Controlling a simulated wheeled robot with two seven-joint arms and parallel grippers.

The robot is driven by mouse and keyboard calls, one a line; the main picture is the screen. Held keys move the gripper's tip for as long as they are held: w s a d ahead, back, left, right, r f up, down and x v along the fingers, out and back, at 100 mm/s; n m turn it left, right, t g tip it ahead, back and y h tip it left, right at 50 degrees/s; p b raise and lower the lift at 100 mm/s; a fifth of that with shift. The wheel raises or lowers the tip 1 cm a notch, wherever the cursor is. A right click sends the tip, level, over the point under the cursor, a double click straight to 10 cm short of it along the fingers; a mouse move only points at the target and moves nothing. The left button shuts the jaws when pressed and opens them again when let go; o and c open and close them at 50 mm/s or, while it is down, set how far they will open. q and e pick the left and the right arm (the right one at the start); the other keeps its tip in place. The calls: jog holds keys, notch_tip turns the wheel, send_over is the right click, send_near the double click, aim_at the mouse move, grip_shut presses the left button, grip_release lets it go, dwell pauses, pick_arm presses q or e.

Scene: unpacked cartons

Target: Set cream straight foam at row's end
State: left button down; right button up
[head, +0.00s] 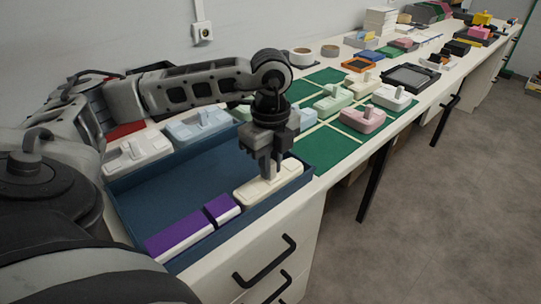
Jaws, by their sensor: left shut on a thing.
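The cream straight foam (284,180) is a long, flat, pale piece at the right end of the blue tray (150,193). My left gripper (268,172) comes down from above and is shut on the foam's upright grip. The foam looks level; I cannot tell whether it touches the tray floor. The row of foam pieces on the green mat (329,148) includes a pale green one (333,103), a pink one (362,119) and a white one (391,97). My right gripper is not in view.
A purple and white bar (192,229) lies at the tray's front. White (138,152) and pale blue (198,124) foam pieces stand behind the tray. Bare green mat lies right of the tray. A black tray (411,77) and several small boxes are farther along the counter.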

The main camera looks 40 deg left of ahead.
pick_arm(q)
jog(key=shift+f, duration=0.3)
jog(key=c, duration=1.3)
grip_release()
jog(key=shift+r, duration=0.1)
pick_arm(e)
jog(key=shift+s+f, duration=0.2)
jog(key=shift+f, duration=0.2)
pick_arm(q)
jog(key=shift+r, duration=0.85)
notch_tip(320, 180, up, 14)
jog(key=p, duration=0.3)
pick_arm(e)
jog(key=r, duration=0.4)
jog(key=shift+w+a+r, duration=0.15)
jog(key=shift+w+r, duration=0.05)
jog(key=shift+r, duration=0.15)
